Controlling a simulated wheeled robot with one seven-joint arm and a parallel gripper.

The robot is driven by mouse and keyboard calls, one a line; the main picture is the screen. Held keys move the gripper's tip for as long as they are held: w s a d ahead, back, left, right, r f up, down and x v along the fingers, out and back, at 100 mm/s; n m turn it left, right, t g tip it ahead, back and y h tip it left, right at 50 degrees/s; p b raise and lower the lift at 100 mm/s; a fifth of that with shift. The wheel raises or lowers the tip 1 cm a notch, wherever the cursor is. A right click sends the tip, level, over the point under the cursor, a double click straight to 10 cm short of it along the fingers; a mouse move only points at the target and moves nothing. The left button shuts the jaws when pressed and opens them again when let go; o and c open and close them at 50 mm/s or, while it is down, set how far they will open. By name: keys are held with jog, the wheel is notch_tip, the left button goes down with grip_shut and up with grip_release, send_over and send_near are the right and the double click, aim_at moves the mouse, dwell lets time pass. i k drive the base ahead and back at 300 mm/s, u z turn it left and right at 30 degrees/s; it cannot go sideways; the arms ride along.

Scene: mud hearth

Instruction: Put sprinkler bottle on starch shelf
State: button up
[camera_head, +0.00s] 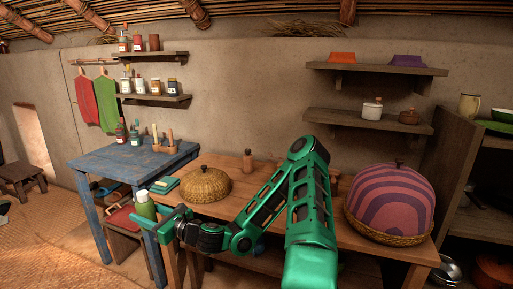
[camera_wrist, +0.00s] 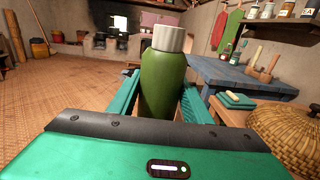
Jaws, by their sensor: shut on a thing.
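The sprinkler bottle is green with a pale cap (camera_head: 145,205); it also fills the middle of the wrist view (camera_wrist: 164,85). My gripper (camera_head: 160,222) is shut on the bottle's body, with a finger on each side, and holds it upright in front of the blue table. Two wall shelves are at the upper left: an upper shelf (camera_head: 150,57) with bottles and reddish-brown containers, and a lower shelf (camera_head: 155,99) with several labelled jars. I cannot tell from the pictures which of them is the starch shelf.
The blue table (camera_head: 125,160) carries bottles and wooden tools. The wooden table (camera_head: 260,189) holds a woven dome (camera_head: 203,185), folded green cloths (camera_head: 165,186) and a striped dome (camera_head: 392,200). A red-topped stool (camera_head: 120,219) stands below. Red and green garments hang left of the shelves.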

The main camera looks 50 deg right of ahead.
aim_at(326, 114)
jog(key=u, duration=0.05)
jog(key=k, duration=1.3)
jog(key=z, duration=0.65)
jog(key=i, duration=1)
